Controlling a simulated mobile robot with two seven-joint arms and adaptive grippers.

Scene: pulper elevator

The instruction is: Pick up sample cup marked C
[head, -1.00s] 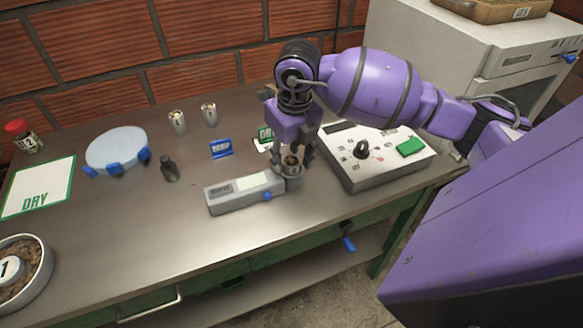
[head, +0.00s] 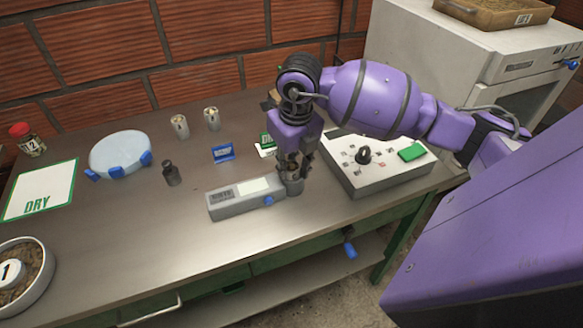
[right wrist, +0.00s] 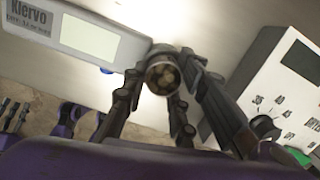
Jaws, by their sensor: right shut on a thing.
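My right gripper (head: 293,172) points down at the right end of the grey meter and is shut on a small metal sample cup. In the right wrist view the cup (right wrist: 163,77) shows from above, with brown grains inside, between the dark fingers. It is at the round holder (head: 295,187) on the meter's end; I cannot tell if it still rests there. No letter is readable on it. Two other metal cups, one (head: 180,127) left and one (head: 212,118) right, stand upright near the wall. My left gripper is out of view.
The grey meter (head: 235,202) lies left of the gripper. A control box (head: 350,175) with a knob and green button stands close on the right. A dark weight (head: 172,174), blue stand (head: 222,152) and round pale-blue lid (head: 120,154) are left. The front worktop is clear.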

